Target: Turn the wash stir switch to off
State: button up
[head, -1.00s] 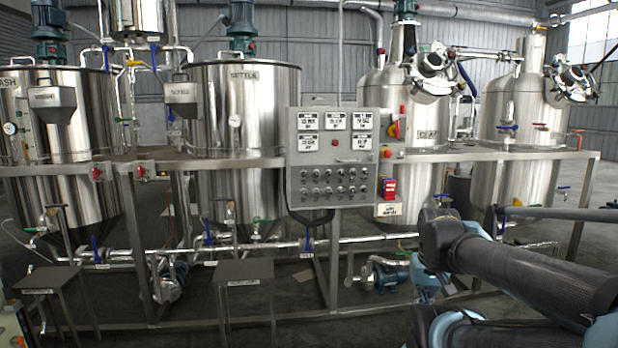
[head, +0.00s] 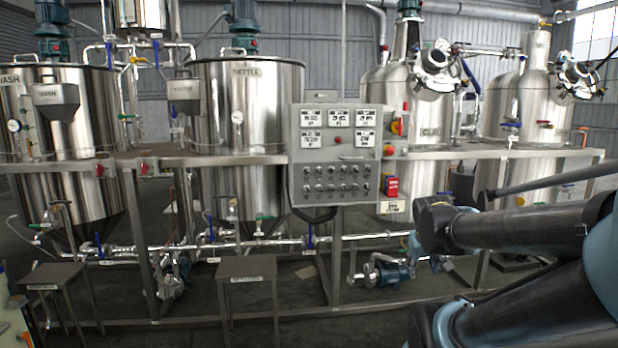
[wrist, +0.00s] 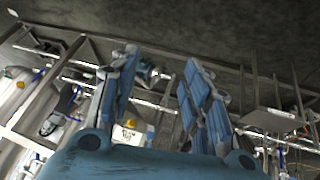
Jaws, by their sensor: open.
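The grey control panel (head: 335,155) stands at the middle of the head view, with white labels and meters above and two rows of small dark switches (head: 336,178) below. The labels are too small to read, so I cannot tell which switch is the wash stir one. The steel wash tank (head: 65,130) is at the far left. My gripper (wrist: 155,85) shows in the wrist view with its two blue-padded fingers apart and nothing between them. It points toward the floor and pipework, away from the panel. In the head view my arm is at the lower right, and the fingers are hidden.
A steel frame rail (head: 480,153) runs across in front of the tanks. The settle tank (head: 248,120) stands left of the panel. Small steel stands (head: 246,268) are on the floor at the front left. A red box (head: 391,187) hangs right of the panel.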

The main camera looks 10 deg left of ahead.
aim_at(309, 173)
jog(key=w+a+r+n+t+y, duration=0.1)
jog(key=w+a+r+n+t, duration=0.3)
jog(key=w, duration=0.7)
jog(key=w+a+r+n+t+y, duration=0.1)
jog(key=w+a+r+n+t, duration=0.1)
jog(key=w+a+r+t, duration=0.65)
jog(key=w+a+n+g+y, duration=0.1)
jog(key=w+a+n+y, duration=0.2)
jog(key=a+n+y, duration=0.45)
jog(key=w+a+n+g+y, duration=0.1)
jog(key=w+a+n+y, duration=0.3)
jog(key=a, duration=0.6)
jog(key=shift+n, duration=0.25)
jog(key=x, duration=1.6)
jog(key=shift+w+a+r, duration=0.1)
jog(key=shift+r, duration=0.15)
grip_shut()
